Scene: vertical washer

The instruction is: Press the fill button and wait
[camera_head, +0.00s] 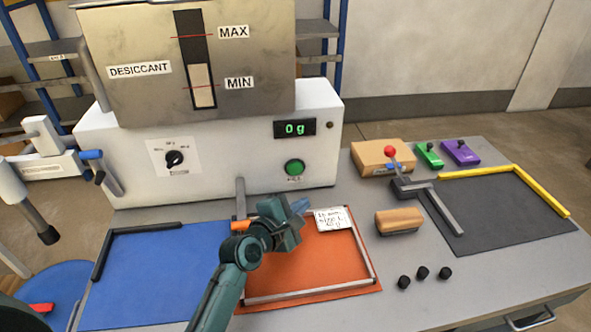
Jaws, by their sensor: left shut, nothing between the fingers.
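The green fill button (294,167) is a round button on the white front of the dispenser (225,165), just below a display (295,128) that reads 0 g. Above it stands the metal desiccant hopper (140,92) with a level window between MAX and MIN marks. My left gripper (298,208) is shut and empty. In the picture it shows below the button and apart from it, over the orange mat (330,270). My right gripper is not in view.
A small written card (333,219) lies on the orange mat. A blue mat (155,275) is at left, a dark mat (500,208) at right. A lever with a red knob (390,151), a tan block (399,221), a cardboard box (372,158) and several black knobs (423,272) stand at right.

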